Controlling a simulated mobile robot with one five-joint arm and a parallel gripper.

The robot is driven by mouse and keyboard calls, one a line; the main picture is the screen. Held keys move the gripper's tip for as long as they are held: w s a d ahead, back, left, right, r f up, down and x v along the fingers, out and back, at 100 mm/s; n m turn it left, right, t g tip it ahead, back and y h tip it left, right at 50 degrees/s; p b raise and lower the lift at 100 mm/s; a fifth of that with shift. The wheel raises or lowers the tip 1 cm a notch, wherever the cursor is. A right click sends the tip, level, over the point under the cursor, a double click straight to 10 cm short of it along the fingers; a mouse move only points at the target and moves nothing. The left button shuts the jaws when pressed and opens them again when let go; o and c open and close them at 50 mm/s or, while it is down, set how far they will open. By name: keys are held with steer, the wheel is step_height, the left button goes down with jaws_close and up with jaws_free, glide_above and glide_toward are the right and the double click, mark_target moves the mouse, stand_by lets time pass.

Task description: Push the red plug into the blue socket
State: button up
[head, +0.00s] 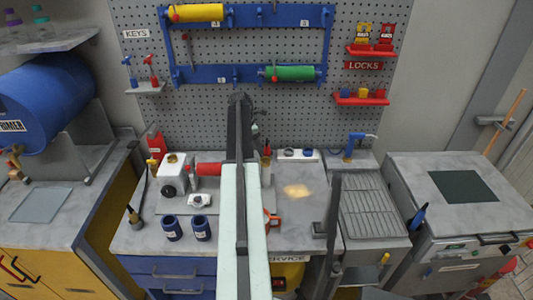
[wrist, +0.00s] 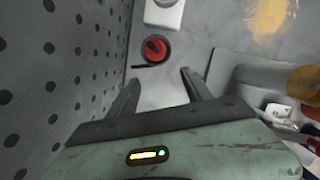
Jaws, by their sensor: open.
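A small red round piece with a dark centre (wrist: 155,48) sits on the grey bench in the wrist view, ahead of my fingertips. It looks like the red plug, and a small red top also shows beside my arm in the head view (head: 267,151). A white strip at the back of the bench carries blue rings, one of them a likely blue socket (head: 289,152). In the wrist view only the white strip's end (wrist: 163,14) shows. My gripper (wrist: 160,88) is open and empty, its fingers apart and short of the red piece. My arm hides part of the bench.
A pegboard (head: 150,100) rises behind the bench, close on the left in the wrist view. A red cylinder (head: 210,169) and a white box (head: 172,175) stand left of my arm, with two blue cups (head: 172,229) in front. The bench right of my arm is mostly clear.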

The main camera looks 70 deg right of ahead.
mark_target(267, 146)
steer(key=s+d, duration=0.3)
steer(key=shift+s+d, duration=0.25)
steer(key=b+x, duration=0.3)
steer(key=shift+w+a+f, duration=0.15)
steer(key=shift+a+f, duration=0.05)
steer(key=shift+a, duration=0.05)
steer(key=shift+r, duration=0.2)
steer(key=shift+c, duration=0.6)
jaws_close()
steer(key=shift+r, duration=0.15)
